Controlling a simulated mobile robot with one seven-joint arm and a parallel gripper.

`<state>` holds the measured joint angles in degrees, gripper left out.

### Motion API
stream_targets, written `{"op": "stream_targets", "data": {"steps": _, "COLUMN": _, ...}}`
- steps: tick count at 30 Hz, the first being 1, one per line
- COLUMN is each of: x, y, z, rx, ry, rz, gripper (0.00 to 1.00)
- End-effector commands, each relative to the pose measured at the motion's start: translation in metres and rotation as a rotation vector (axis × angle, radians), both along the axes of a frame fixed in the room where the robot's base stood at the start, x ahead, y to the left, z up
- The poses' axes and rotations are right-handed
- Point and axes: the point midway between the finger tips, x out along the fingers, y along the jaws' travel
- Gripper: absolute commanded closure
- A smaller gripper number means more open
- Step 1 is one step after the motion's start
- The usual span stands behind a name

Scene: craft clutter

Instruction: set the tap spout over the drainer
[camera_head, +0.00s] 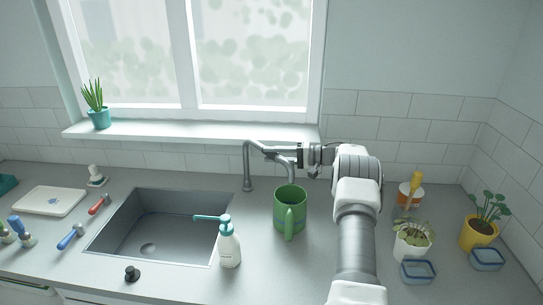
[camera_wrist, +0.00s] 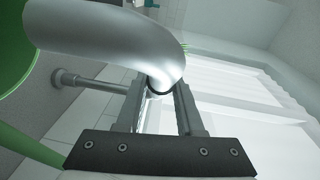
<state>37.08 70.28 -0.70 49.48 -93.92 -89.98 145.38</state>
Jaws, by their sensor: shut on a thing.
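In the wrist view the silver spout (camera_wrist: 105,38) curves in between the two fingers of my gripper (camera_wrist: 160,98). I cannot tell for sure which thing is the drainer; a flat white tray-like board (camera_head: 35,207) lies left of the sink.
The sink basin (camera_head: 175,229) is empty, with a round drain. A green mug (camera_head: 283,208) stands close in front of the spout. A soap bottle (camera_head: 229,250) stands at the sink's right edge. Potted plants (camera_head: 478,234) and blue containers (camera_head: 418,271) are at right.

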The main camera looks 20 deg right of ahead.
Motion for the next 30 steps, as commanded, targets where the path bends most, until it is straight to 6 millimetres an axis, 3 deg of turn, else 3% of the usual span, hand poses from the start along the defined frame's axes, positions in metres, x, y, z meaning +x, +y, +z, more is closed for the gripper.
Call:
{"op": "stream_targets", "data": {"steps": 13, "x": 0.0014, "y": -0.0009, "z": 0.0017, "rx": 0.0, "ry": -0.004, "rz": 0.0, "gripper": 1.0}}
{"op": "stream_targets", "data": {"steps": 14, "x": 0.0014, "y": -0.001, "z": 0.0019, "rx": 0.0, "ry": -0.004, "rz": -0.001, "gripper": 0.62}}
{"op": "stream_targets", "data": {"steps": 18, "x": 0.0012, "y": -0.0007, "z": 0.0014, "rx": 0.0, "ry": -0.003, "rz": 0.001, "gripper": 0.37}}
{"op": "stream_targets", "data": {"steps": 30, "x": -0.0025, "y": -0.0056, "z": 0.0003, "rx": 0.0, "ry": -0.001, "rz": 0.001, "gripper": 0.34}}
